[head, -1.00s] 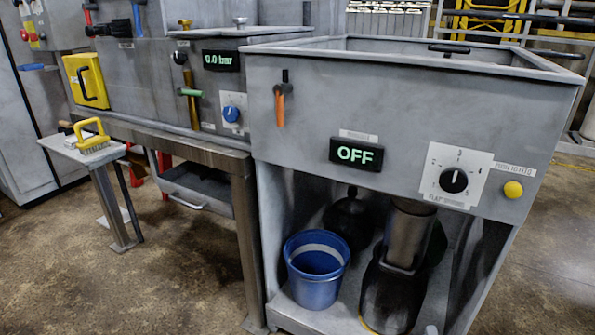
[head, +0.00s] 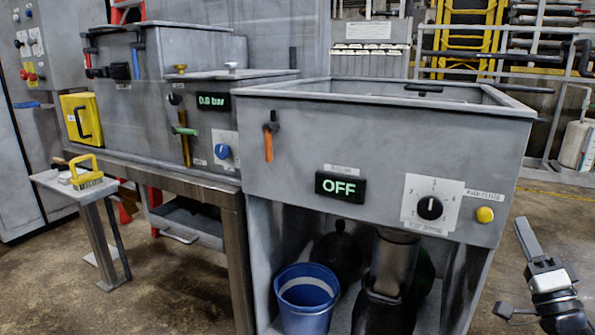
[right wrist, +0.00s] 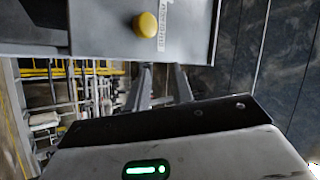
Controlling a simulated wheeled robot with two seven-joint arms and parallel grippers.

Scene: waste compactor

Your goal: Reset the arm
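My right gripper (head: 512,266) is at the lower right of the head view, right of the grey hopper cabinet (head: 360,150). Its two fingers stand apart with nothing between them, and it appears clear of the cabinet. The cabinet's yellow button (head: 485,215) also shows in the right wrist view (right wrist: 145,23). My left gripper is in neither view.
A black dial (head: 430,208) and an OFF display (head: 341,187) are on the cabinet front. A blue bucket (head: 306,300) stands below. Open floor lies right of the cabinet.

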